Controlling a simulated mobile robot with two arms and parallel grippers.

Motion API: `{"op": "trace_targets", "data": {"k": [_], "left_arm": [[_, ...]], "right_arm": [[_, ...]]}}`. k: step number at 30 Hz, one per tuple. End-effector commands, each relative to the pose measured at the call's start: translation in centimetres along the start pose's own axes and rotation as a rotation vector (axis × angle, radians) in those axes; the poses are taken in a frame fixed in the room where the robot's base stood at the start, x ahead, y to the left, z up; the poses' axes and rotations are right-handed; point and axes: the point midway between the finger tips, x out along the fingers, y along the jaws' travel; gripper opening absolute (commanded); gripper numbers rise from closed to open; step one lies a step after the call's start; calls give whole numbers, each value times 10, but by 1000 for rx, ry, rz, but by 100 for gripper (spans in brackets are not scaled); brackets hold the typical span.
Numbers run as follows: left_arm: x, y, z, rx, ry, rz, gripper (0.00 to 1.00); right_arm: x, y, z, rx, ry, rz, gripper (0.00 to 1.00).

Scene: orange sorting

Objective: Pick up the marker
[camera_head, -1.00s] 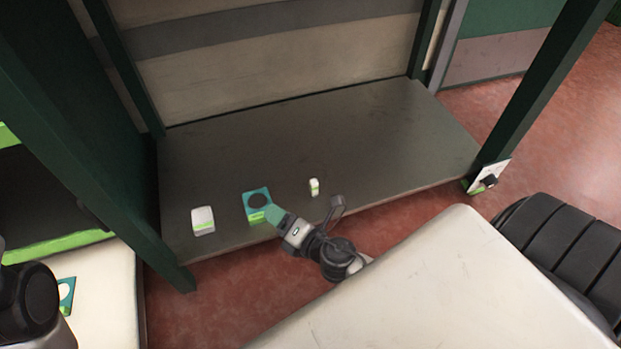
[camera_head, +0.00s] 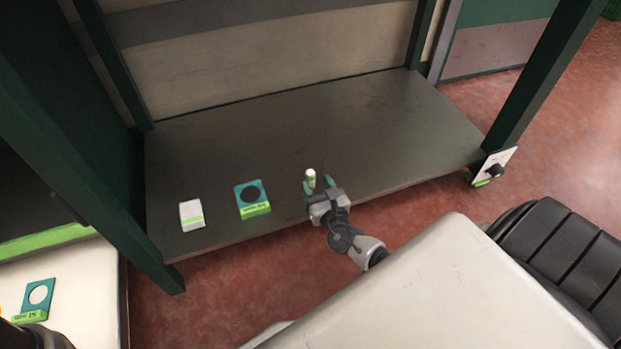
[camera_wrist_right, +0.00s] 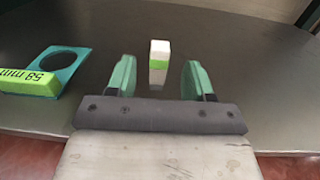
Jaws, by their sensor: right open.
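The small white and green upright piece (camera_head: 310,177), which I take for the marker, stands on the dark shelf near its front edge. It also shows in the right wrist view (camera_wrist_right: 159,52), centred just beyond the fingertips. My right gripper (camera_head: 319,186) is open, with its green fingers on either side of the line to the piece. In the right wrist view the gripper (camera_wrist_right: 157,78) has a clear gap between its fingers, and nothing is held. My left gripper is not visible; only a dark part of my left arm shows at the lower left corner.
The plate is left of the right gripper in the wrist view (camera_wrist_right: 75,72). Green posts frame the shelf. Another plate (camera_head: 50,287) lies lower left.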

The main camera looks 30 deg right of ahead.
Motion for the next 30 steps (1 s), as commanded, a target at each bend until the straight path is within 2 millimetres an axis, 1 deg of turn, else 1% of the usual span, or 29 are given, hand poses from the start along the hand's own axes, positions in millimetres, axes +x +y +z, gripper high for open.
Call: {"op": "trace_targets", "data": {"k": [1, 3, 7, 10, 16, 17, 21, 26, 27, 30], "left_arm": [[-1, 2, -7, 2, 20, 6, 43], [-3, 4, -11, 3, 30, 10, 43], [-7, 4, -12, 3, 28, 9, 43], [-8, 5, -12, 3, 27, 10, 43], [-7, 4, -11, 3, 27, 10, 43], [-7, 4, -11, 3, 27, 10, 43], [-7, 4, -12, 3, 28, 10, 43], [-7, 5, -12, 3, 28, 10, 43], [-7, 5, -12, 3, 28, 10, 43], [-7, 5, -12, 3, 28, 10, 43]], "right_arm": [[8, 0, -5, 5, -3, -3, 52], [20, 1, -6, 5, -3, -3, 52], [36, 1, -4, 3, -2, -1, 52], [42, 1, -3, 3, 0, -1, 52], [42, 1, -2, 2, 1, 0, 52], [42, 1, -2, 2, 1, 0, 49], [42, 1, -2, 2, 1, 0, 28], [42, 1, -2, 2, 1, 0, 3], [42, 1, -2, 2, 0, 0, 0], [42, 1, -2, 2, 0, 0, 0]]}}
